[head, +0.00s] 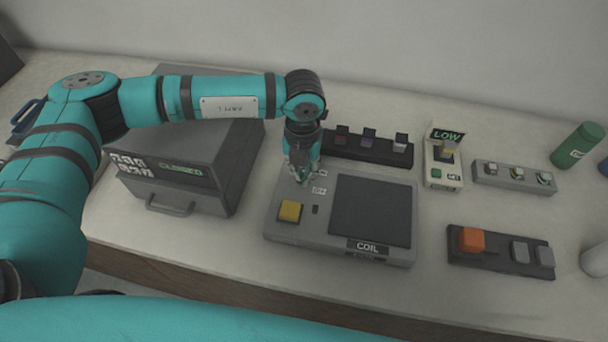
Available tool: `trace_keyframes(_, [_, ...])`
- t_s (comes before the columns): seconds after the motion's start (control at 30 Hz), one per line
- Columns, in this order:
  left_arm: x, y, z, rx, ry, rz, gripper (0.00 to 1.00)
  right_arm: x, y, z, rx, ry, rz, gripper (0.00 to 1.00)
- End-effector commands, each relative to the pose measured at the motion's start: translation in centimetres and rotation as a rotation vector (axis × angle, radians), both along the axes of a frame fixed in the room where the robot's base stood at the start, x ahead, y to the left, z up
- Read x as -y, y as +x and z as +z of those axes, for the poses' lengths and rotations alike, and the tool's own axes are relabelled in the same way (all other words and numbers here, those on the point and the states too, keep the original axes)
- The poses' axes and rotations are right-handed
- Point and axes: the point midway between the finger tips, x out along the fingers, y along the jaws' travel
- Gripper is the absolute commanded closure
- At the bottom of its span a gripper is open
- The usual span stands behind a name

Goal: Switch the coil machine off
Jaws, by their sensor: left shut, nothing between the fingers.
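The coil machine (285,237) is a flat grey box in the middle of the counter, with a dark square plate (372,210) and a label reading COIL on its front. A yellow square button (290,211) sits on its left part, with a small dark slot or light (315,210) beside it. My left gripper (301,178) is shut and empty. It points down over the back left part of the machine, behind the yellow button, near small white labels. I cannot tell whether its tips touch the surface. They partly hide what lies under them. My right gripper is not in view.
A grey box reading CLOSED (190,170) stands left of the machine. A dark rack (368,149) is behind it.

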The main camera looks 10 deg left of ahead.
Motion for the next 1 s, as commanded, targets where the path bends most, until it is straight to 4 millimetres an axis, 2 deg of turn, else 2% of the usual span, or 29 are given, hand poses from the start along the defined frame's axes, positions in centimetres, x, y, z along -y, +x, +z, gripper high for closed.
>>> trace_keyframes(0.67, [0.0, 0.0, -0.9, -0.001, 0.0, 0.0, 1.0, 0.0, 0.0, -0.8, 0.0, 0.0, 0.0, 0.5])
trace_keyframes(1.0, [0.0, 0.0, 1.2, 0.0, -0.001, 0.0, 1.0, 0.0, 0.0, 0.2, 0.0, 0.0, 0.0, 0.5])
